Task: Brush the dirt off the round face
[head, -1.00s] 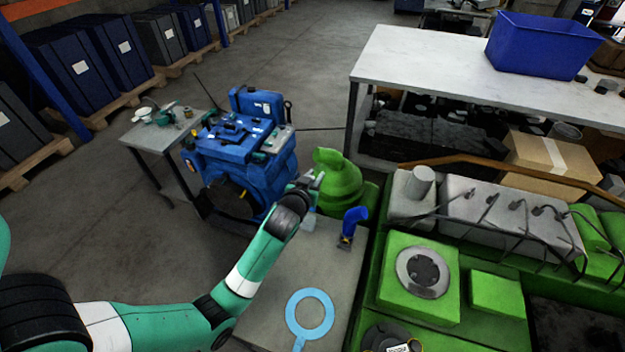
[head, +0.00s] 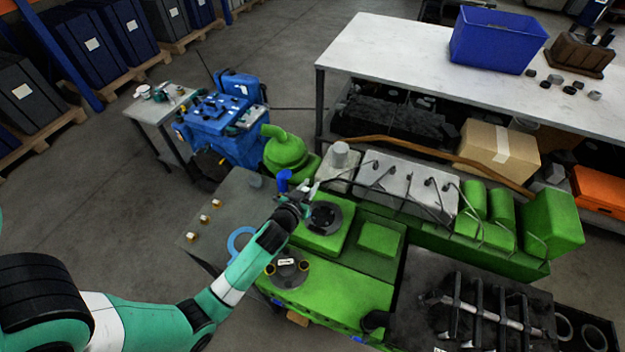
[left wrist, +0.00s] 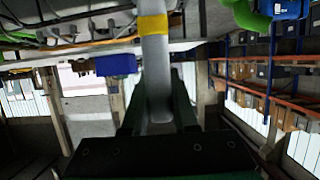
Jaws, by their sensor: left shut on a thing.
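The round face (head: 326,216), a dark disc with a grey rim, lies on top of a green block on the engine. My left gripper (head: 306,196) is just above and left of it, partly covering its left side. In the left wrist view the gripper (left wrist: 158,115) is shut on a grey handle with a yellow band (left wrist: 153,25), which looks like the brush. Its far end runs out of the frame, so I cannot see bristles or whether they touch the face. My right gripper is not in view.
A blue upright tool (head: 284,180) stands close behind my gripper. A green rounded housing (head: 288,152) and grey covers with pipes (head: 408,188) stand behind the face. A light-blue ring (head: 240,242) lies on the grey table (head: 222,215). A white bench (head: 400,70) is behind.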

